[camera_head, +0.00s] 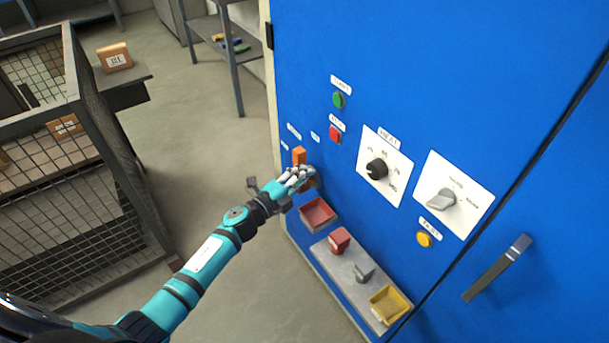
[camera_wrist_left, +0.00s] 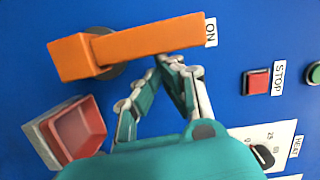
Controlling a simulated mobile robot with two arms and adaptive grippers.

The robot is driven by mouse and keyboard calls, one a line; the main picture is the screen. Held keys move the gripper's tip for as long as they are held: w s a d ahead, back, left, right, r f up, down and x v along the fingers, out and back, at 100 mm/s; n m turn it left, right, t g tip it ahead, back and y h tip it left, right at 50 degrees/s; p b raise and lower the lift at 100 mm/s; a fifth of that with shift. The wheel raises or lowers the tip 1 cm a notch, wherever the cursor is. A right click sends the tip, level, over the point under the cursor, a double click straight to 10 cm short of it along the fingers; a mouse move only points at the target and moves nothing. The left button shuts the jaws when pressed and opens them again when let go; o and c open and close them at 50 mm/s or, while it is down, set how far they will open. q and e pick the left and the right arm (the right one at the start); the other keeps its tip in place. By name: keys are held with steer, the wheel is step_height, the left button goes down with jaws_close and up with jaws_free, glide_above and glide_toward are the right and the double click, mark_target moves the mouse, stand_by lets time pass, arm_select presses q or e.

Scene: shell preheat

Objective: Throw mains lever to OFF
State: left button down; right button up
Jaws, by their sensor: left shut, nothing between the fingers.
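The orange mains lever (camera_head: 299,155) is on the blue cabinet front, at its left side. In the left wrist view the orange lever (camera_wrist_left: 150,40) runs from its round base to a free end beside the ON label (camera_wrist_left: 211,32). My left gripper (camera_head: 300,178) is at the lever, and its fingers cover part of it in the head view. In the left wrist view the left gripper (camera_wrist_left: 172,63) is shut and empty, with its fingertips close beside the lever's long edge. I cannot tell whether they touch it. My right gripper is not in view.
A red stop button (camera_head: 335,134), a green button (camera_head: 338,100) and a black heat knob (camera_head: 377,169) are to the right. A red tray (camera_head: 317,214) is just below my gripper, above a ledge with a yellow bin (camera_head: 390,304). A mesh cage (camera_head: 85,120) stands left.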

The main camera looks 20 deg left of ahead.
mark_target(294, 160)
arm_select(q)
steer(key=a+n+p, duration=0.1)
steer(key=w+r+n+p, duration=0.1)
steer(key=p, duration=0.1)
steer(key=w+a+n+g+p, duration=0.1)
steer(key=p, duration=0.1)
steer(key=shift+a+r+n, duration=0.25)
steer(key=shift+a+n, duration=0.05)
steer(key=shift+a, duration=0.05)
steer(key=shift+w+a+f+n+p, duration=0.1)
steer(key=shift+w+a+n+p, duration=0.3)
steer(key=shift+a+n+p, duration=0.3)
steer(key=w+a+f+n+g+h+b, duration=0.2)
steer(key=w+a+f+n+g+b, duration=0.1)
steer(key=n, duration=0.5)
steer(key=shift+w+a+f+b, duration=0.7)
steer(key=shift+a+f+b, duration=0.45)
steer(key=shift+b, duration=0.4)
